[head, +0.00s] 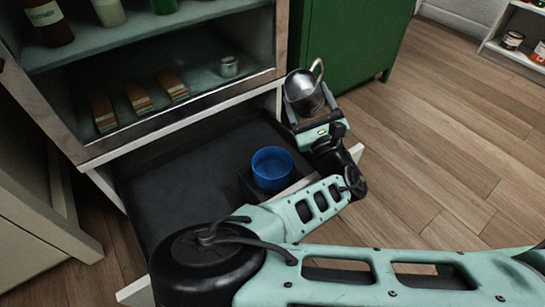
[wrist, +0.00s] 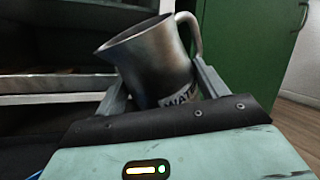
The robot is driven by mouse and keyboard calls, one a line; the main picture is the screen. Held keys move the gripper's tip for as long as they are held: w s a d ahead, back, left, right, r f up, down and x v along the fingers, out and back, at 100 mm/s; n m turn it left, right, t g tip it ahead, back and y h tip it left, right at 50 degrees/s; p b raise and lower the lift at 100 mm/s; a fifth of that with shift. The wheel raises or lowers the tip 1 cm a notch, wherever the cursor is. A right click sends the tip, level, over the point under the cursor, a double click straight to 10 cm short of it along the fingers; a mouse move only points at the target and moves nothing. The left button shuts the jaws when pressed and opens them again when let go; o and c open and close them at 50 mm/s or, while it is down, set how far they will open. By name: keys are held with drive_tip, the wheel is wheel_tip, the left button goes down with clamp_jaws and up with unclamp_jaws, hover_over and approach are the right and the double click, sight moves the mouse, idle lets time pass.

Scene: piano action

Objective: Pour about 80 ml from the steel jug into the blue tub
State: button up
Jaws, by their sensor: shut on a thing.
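The steel jug (head: 303,92) is held in my gripper (head: 315,118), above and to the right of the open drawer. In the wrist view the steel jug (wrist: 155,58) sits between the two fingers of my gripper (wrist: 165,92), tilted somewhat to the left, with its handle on the right. A label with dark letters shows low on its side, partly hidden by the gripper. The jug's contents are not visible. The blue tub (head: 272,170) stands upright in the drawer near its right front part, below and left of the jug. The two are apart.
The dark-lined drawer (head: 185,180) is pulled out below a cabinet shelf (head: 190,110) with brown blocks (head: 138,97) and a small metal weight-like item (head: 229,66). A green cabinet (head: 350,40) stands behind the jug. Wooden floor (head: 440,130) is open on the right.

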sight(314, 113)
drive_tip(key=shift+w+d+m+h+p, duration=0.2)
drive_tip(key=shift+m+h+p, duration=0.2)
drive_tip(key=shift+m+p, duration=0.25)
drive_tip(key=shift+w+d+m+g+h+p, duration=0.15)
drive_tip(key=shift+m+g+h+p, duration=0.25)
drive_tip(key=shift+m+p, duration=0.45)
drive_tip(key=f+p, duration=0.1)
drive_tip(key=m+g, duration=0.1)
drive_tip(key=f+m+p, duration=0.1)
drive_tip(key=shift+w+d+f+g+h+p, duration=0.2)
drive_tip(key=shift+w+f+g+h+p, duration=0.1)
drive_tip(key=shift+w+f+m+g+p, duration=0.1)
drive_tip(key=shift+f+m+g+p, duration=0.45)
drive_tip(key=shift+f, duration=0.4)
drive_tip(key=shift+d+r, duration=0.1)
drive_tip(key=shift+r, duration=0.05)
